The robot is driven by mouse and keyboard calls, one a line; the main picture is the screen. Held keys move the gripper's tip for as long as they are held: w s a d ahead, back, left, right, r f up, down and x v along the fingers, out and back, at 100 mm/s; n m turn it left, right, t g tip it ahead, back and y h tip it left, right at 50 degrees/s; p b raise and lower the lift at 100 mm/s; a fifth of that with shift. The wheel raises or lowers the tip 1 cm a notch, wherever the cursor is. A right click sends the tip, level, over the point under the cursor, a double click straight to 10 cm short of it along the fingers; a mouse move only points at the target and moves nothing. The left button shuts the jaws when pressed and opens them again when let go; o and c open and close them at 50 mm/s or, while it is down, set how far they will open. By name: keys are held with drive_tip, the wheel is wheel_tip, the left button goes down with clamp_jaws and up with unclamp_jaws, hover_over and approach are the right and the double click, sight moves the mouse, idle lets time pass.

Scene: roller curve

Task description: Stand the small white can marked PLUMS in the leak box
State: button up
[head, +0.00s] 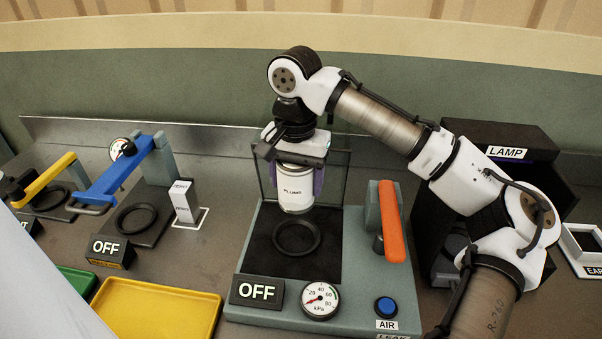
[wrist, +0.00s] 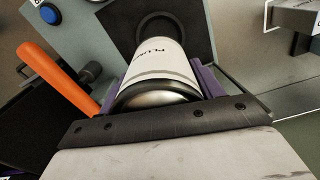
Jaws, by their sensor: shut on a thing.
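The small white can marked PLUMS (head: 296,197) is upright in my gripper (head: 297,180), whose purple fingers are shut on its two sides. The can also shows in the wrist view (wrist: 161,68), with its metal end toward the camera. The leak box (head: 262,278) is a grey-green case with a dark floor, a black ring (head: 297,237) on that floor and a clear panel at the back. The can is over the box, above and slightly behind the ring in the head view. I cannot tell whether its base touches the floor.
An orange lever (head: 391,222) stands at the box's right, above a blue AIR button (head: 386,306). A gauge (head: 320,300) and an OFF sign (head: 257,290) are at its front. A yellow tray (head: 157,308) and a blue-handled press (head: 117,184) lie left; a dark LAMP box (head: 510,140) stands right.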

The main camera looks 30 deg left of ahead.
drive_tip(key=shift+a+f, duration=0.1)
drive_tip(key=shift+a, duration=0.05)
drive_tip(key=shift+f+b, duration=4.35)
drive_tip(key=shift+f, duration=1.25)
drive_tip(key=shift+p, duration=0.7)
drive_tip(key=shift+f, duration=0.2)
drive_tip(key=o, duration=1.3)
drive_tip(key=shift+o, duration=0.5)
